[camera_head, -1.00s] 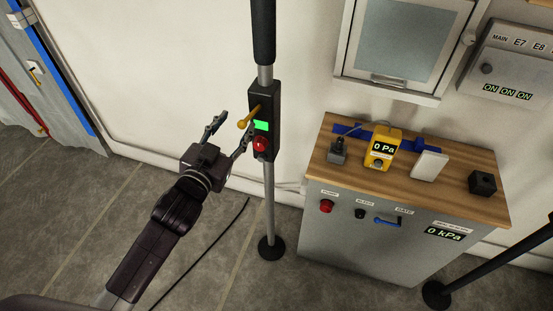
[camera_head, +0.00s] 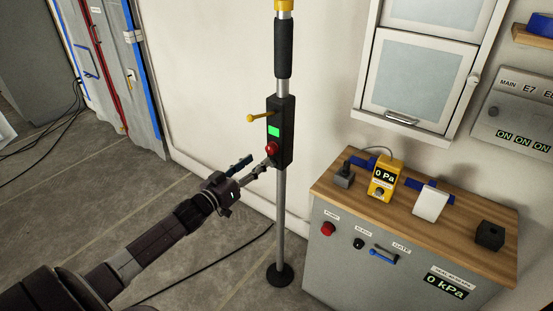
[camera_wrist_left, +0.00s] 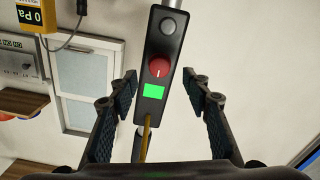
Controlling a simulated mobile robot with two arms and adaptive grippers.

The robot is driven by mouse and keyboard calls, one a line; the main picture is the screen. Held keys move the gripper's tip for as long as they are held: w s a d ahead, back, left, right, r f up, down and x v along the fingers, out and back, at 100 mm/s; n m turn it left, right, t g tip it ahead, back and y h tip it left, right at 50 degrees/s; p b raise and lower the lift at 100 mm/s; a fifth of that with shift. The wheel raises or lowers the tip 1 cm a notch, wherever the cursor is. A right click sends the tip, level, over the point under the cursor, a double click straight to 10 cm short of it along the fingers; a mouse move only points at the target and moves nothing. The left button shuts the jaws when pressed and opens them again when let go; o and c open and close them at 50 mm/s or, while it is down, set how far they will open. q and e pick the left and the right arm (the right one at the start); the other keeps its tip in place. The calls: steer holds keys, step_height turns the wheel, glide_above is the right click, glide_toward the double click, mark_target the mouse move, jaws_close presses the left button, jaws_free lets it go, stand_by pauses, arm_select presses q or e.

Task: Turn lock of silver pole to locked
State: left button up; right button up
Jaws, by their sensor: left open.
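The silver pole (camera_head: 281,218) stands upright on a round black base, with a black grip sleeve higher up. A black lock box (camera_head: 287,128) is mounted on it, with a green lit panel (camera_head: 274,131), a red knob (camera_head: 271,148) and a yellow lever (camera_head: 257,116) sticking out to the left. My left gripper (camera_head: 253,162) is open and empty, just left of and below the box. In the left wrist view the box (camera_wrist_left: 163,45) shows between and beyond the open fingers, with the red knob (camera_wrist_left: 159,67), green panel and yellow lever (camera_wrist_left: 147,138). My right gripper is out of view.
A grey cabinet (camera_head: 340,262) with a wooden top (camera_head: 463,215) stands to the right, carrying a yellow gauge (camera_head: 384,180) and other small items. A white wall cupboard (camera_head: 420,80) hangs above. A black cable lies on the floor.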

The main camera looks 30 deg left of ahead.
mark_target(269, 152)
arm_select(q)
steer(key=w, duration=0.2)
steer(key=shift+w, duration=0.4)
steer(key=w, duration=0.3)
steer(key=shift+d, duration=0.25)
steer(key=shift+w, duration=0.45)
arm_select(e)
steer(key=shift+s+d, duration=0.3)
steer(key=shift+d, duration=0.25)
arm_select(q)
steer(key=shift+c, duration=0.4)
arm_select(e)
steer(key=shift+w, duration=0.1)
arm_select(q)
steer(key=c, duration=1.1)
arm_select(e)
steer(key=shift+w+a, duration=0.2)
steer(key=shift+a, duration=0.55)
